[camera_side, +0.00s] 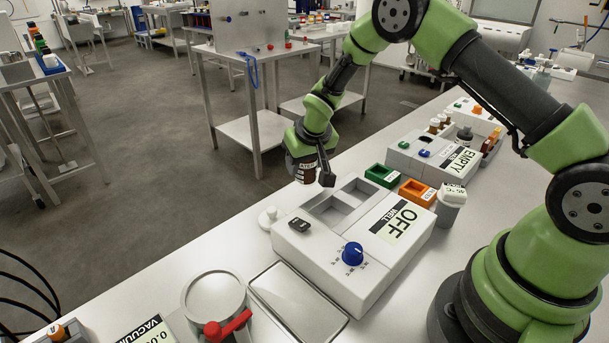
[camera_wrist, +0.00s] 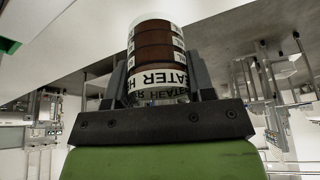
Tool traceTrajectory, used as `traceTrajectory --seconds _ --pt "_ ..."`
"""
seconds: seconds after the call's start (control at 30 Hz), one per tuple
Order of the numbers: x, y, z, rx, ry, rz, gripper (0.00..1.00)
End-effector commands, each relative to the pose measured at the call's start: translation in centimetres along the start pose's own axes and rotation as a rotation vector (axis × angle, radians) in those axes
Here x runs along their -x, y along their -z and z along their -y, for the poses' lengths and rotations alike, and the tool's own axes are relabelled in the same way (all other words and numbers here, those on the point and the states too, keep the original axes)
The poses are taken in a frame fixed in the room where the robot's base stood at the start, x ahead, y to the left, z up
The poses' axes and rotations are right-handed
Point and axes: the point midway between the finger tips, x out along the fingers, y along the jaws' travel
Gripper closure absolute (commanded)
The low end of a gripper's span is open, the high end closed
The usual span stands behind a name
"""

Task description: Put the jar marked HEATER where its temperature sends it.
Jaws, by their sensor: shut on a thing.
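My gripper (camera_side: 311,160) is shut on a brown jar (camera_side: 299,172) and holds it in the air above and behind the white OFF/WELL unit (camera_side: 385,265). In the wrist view the jar (camera_wrist: 155,45) sits between both fingers, and its white band reads HEATER. The unit has grey open wells (camera_side: 345,203), a blue knob (camera_side: 353,253) and a display reading OFF. A green bin (camera_side: 382,176) and an orange bin (camera_side: 417,192) stand behind it. A grey container (camera_side: 448,212) with a white top bearing a °C reading stands to its right; its number is hard to read.
A white unit with an EMPTY sign (camera_side: 462,163) stands farther back, with small bottles behind it. A shallow metal tray (camera_side: 297,303), a round vessel (camera_side: 213,297) with a red handle (camera_side: 228,326) and a VACUUM display (camera_side: 148,332) are in front. A white round piece (camera_side: 270,217) lies near the left edge.

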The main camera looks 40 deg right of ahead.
Motion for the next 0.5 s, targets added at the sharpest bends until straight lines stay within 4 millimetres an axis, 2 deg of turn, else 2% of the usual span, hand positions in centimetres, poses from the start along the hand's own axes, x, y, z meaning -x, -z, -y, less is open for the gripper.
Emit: traceTrajectory --seconds 0.1,0.3,0.37,0.5 --pt "2.5 1.1 0.0 -0.001 0.002 -0.006 0.80" --pt "5.5 1.9 0.1 0.008 0.005 -0.002 0.80" --pt "6.4 1.6 0.2 0.021 0.012 0.000 0.80" --pt "9.2 -0.3 0.5 0.077 0.040 0.005 0.80"
